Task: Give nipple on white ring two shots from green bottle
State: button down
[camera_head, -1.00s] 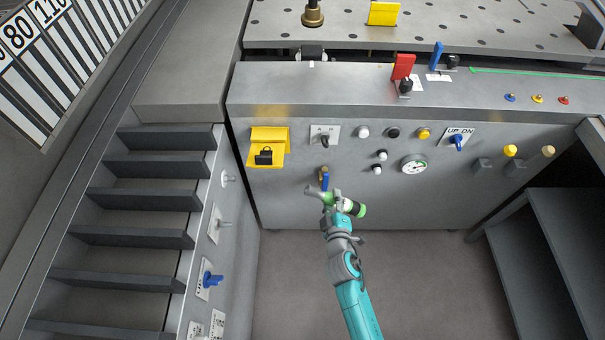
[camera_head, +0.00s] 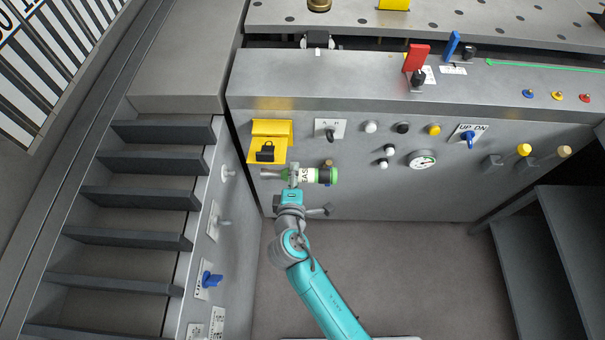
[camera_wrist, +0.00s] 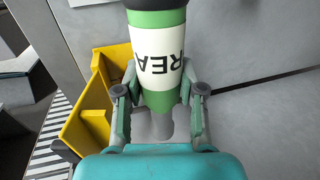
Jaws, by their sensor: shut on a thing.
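The green bottle (camera_head: 309,175) has a white label and a grey nozzle. My gripper (camera_head: 293,176) is shut around it. In the head view the bottle lies sideways in front of the machine's front panel, nozzle to the left, dark end to the right. In the wrist view the bottle (camera_wrist: 159,60) sits between the two fingers of my gripper (camera_wrist: 160,100), with its label letters upside down and its nozzle partly hidden. I cannot make out a nipple on a white ring for certain; a small pale fitting (camera_head: 228,173) sticks out of the left side panel.
A blue lever (camera_head: 211,279) sticks out of the left side panel. Dark steps (camera_head: 130,245) stand left. Open floor (camera_head: 420,275) lies before the panel.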

aim_at(275, 178)
jog(key=shift+w+a, duration=0.15)
jog(key=shift+a, duration=2.7)
jog(key=shift+a+r, duration=0.1)
jog(key=shift+a, duration=0.8)
jog(key=shift+d, duration=1.15)
jog(key=shift+a, duration=1.05)
dwell(0.7)
jog(key=shift+d, duration=1.05)
